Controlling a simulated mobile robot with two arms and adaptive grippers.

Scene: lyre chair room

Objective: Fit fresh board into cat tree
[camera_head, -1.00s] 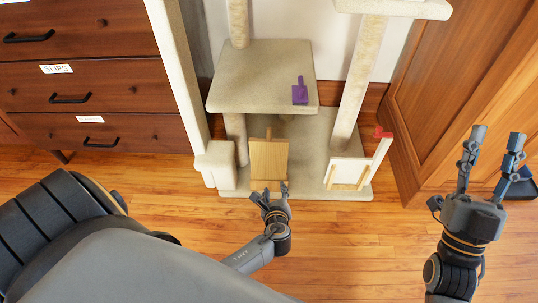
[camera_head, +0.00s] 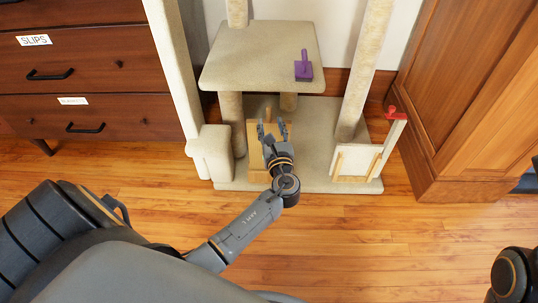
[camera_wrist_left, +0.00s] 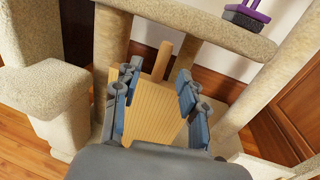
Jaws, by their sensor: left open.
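The beige carpeted cat tree (camera_head: 262,50) stands against the wall, with a raised platform above a wide base. A tan board with a wooden handle (camera_head: 254,142) is upright under the platform's front edge. In the left wrist view the board (camera_wrist_left: 150,112) looks ribbed and its handle points up. My left gripper (camera_head: 272,128) is open in front of the board, with a finger toward each side of it. Contact cannot be told. A white panel in a wooden frame (camera_head: 352,163) stands at the base's right front, with a red knob (camera_head: 393,112) on its post.
A purple brush (camera_head: 303,70) lies on the platform's right side and overhangs in the wrist view. Carpeted posts flank the space. Drawers (camera_head: 85,75) stand left, a wooden cabinet (camera_head: 465,90) right. The front floor (camera_head: 400,240) is clear.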

